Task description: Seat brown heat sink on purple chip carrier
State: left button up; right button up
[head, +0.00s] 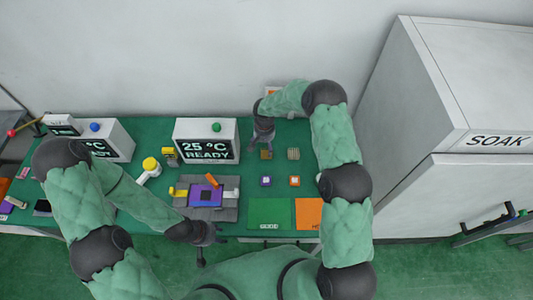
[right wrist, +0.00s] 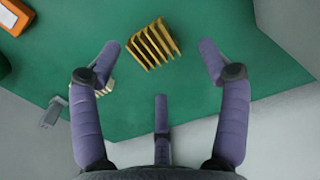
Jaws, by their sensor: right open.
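The brown heat sink (head: 266,155), a finned block, stands on the green table just below my right gripper (head: 264,138) in the head view. In the right wrist view the heat sink (right wrist: 154,44) lies beyond and between the open fingers of that gripper (right wrist: 160,70), with nothing held. The purple chip carrier (head: 203,197) lies in a grey fixture (head: 228,213) left of centre, with an orange lever (head: 212,180) over its upper edge. My left gripper (head: 208,236) is low, near the table's front edge; its finger opening cannot be made out.
A pale finned block (head: 293,154) stands right of the brown one. Small purple (head: 265,181) and orange (head: 295,181) pieces lie in front of them, then a green mat (head: 268,212) and an orange mat (head: 308,213). A display box (head: 206,141) reads 25 °C READY. A large grey cabinet (head: 400,130) stands at right.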

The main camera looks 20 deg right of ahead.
aim_at(267, 153)
jog(key=shift+s+d+f, duration=0.1)
jog(key=shift+s+f, duration=0.05)
jog(key=shift+f, duration=0.7)
jog(key=shift+s+d+f, duration=0.1)
jog(key=shift+d+f, duration=0.05)
jog(key=shift+f, duration=0.75)
jog(key=shift+s+d+f, duration=0.1)
jog(key=shift+s+f, duration=0.05)
jog(key=shift+f, duration=0.7)
jog(key=c, duration=1.3)
